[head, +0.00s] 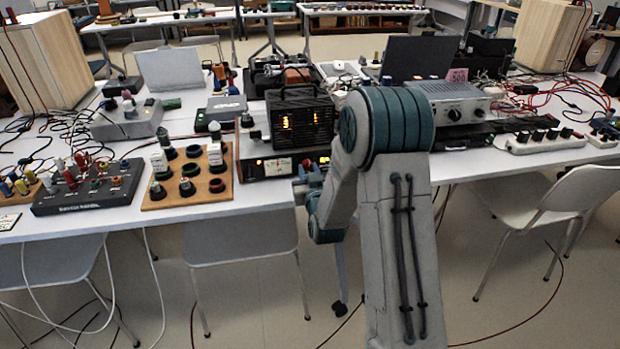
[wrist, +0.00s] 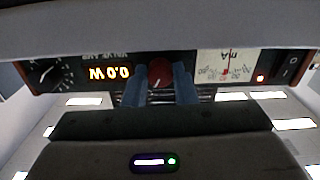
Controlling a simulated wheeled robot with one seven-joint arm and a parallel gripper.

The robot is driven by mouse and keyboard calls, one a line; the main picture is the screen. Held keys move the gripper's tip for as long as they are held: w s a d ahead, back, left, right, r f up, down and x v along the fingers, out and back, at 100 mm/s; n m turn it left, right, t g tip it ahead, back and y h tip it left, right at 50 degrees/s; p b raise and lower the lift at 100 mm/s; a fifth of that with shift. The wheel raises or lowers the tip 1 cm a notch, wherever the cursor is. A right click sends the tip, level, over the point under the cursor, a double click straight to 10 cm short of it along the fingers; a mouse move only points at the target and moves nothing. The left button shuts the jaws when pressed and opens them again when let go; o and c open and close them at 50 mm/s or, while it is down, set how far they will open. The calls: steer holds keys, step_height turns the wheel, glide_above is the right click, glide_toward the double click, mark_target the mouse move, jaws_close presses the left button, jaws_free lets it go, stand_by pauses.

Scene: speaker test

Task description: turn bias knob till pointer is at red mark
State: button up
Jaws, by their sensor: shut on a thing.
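The amplifier (head: 256,164) stands at the front edge of the table, its front panel facing me; the panel appears upside down in the wrist view. A red knob (wrist: 159,70) with a pale line sits on the panel. My gripper (wrist: 161,78) has its two blue fingers on either side of this knob and is shut on it. The knob's own label is not readable. Beside it a pale mA meter (wrist: 212,64) shows a thin red line near its middle; I cannot tell needle from mark. In the head view my arm partly hides the panel and gripper (head: 309,180).
A wooden board with tubes (head: 190,199) and a dark box with knobs (head: 90,190) stand left of the amplifier. A grey unit (head: 455,100) is behind my arm.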

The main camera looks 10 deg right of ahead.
steer(key=shift+f+m+b, duration=0.2)
steer(key=shift+m+b, duration=0.4)
steer(key=shift+b, duration=0.25)
steer(key=shift+r+m+b, duration=0.2)
steer(key=shift+m+b, duration=0.2)
steer(key=o, duration=1)
